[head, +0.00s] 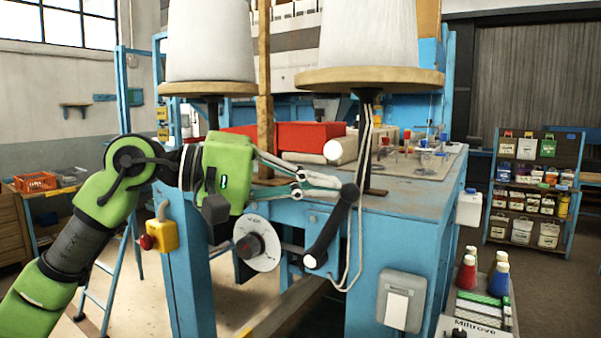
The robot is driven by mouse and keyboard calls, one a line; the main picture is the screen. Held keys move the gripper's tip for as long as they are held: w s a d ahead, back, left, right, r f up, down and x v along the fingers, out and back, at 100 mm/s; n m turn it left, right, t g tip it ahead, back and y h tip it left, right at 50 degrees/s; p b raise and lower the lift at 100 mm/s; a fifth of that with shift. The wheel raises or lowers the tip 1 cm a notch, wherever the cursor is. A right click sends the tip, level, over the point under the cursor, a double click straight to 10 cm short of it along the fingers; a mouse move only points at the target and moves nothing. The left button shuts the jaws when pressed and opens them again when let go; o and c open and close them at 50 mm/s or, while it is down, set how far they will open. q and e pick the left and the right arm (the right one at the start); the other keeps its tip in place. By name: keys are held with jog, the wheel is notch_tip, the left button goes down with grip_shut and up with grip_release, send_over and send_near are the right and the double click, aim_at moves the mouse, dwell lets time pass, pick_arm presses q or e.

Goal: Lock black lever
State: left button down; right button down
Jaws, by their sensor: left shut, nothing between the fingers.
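The black lever (332,225) is on the front of the blue machine (395,235). It slants from a round white pivot at its lower left up to a dark knob at its upper right. My left gripper (336,186) comes in from the left, just above the machine's edge. Its fingers point right, shut and empty, with the tips close to the lever's upper end. I cannot tell whether they touch it. My right gripper is not in view.
A white dial (256,246) with a dark knob sits left of the lever. A yellow box with a red button (160,236) is below my left arm. White cords hang beside the lever. Two large white spools (367,35) stand above. A bottle rack (485,290) stands at lower right.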

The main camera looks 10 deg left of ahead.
aim_at(343, 196)
pick_arm(q)
jog(key=shift+s+d+f+m+y+p, duration=0.15)
jog(key=shift+d+m+y, duration=0.1)
jog(key=shift+d+y, duration=0.15)
jog(key=shift+s+d+f+m+y+p, duration=0.1)
jog(key=shift+s+d+f+m+y, duration=0.15)
jog(key=shift+d, duration=0.3)
jog(key=shift+s+d+f+m+y+p, duration=0.1)
jog(key=shift+d+m+y, duration=0.1)
jog(key=shift+d+y, duration=0.2)
